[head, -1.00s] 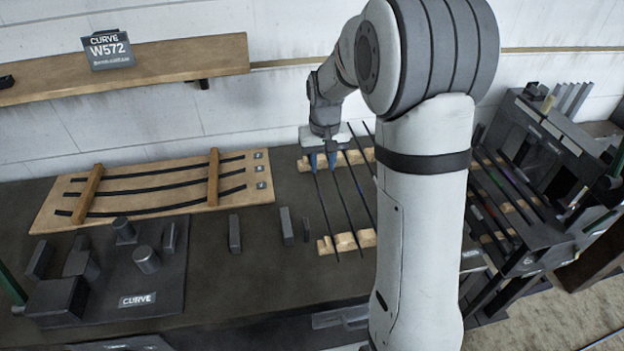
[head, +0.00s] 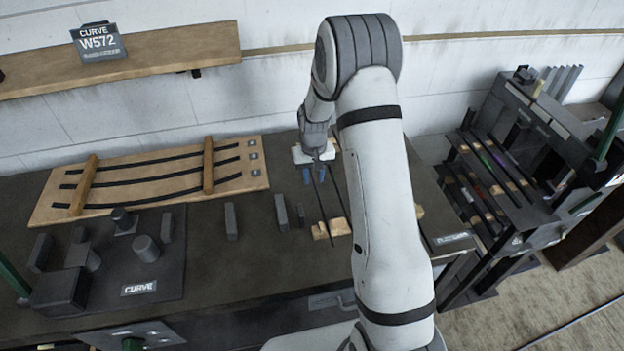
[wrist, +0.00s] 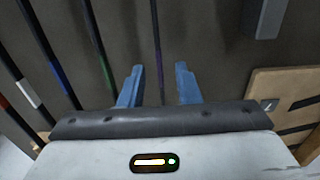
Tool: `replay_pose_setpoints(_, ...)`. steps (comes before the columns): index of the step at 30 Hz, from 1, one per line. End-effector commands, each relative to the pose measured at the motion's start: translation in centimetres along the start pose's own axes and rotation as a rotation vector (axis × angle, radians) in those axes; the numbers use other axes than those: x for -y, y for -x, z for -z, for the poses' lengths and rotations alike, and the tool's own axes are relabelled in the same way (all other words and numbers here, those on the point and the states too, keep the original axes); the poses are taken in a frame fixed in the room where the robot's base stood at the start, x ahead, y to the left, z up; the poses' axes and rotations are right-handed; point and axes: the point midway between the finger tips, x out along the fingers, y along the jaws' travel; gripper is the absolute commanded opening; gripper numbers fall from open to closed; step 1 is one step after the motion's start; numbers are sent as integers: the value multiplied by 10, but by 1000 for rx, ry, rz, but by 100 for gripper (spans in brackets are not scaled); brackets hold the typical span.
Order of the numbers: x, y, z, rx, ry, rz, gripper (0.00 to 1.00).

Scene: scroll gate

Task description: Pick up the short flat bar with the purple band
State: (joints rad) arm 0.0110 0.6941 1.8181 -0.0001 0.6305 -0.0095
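My gripper (wrist: 159,84) is open, with its two blue fingers apart. In the wrist view, a thin dark bar (wrist: 156,35) runs between the fingers, with a faint purplish band (wrist: 160,72) near the fingertips. I cannot tell whether the fingers reach down to its level, and no contact shows. In the head view, my gripper (head: 314,176) is over the leftmost bar (head: 321,207) on the bench. The wrist body hides that bar's far end. Its length and flatness are hard to judge.
Neighbouring bars with green (wrist: 103,68), blue and red bands lie left in the wrist view. A grey block (wrist: 264,18) and a wooden board (wrist: 285,95) are to the right. Wooden supports (head: 330,229) hold the bars. A rack (head: 500,170) with more bars stands right.

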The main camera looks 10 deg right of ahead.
Motion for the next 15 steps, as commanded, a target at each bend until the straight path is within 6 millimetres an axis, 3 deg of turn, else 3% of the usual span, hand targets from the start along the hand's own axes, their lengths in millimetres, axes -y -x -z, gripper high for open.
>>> replay_pose_setpoints(7,0,-2,0,-2,0,0,30)
replay_pose_setpoints(15,1,-2,0,-1,1,0,8)
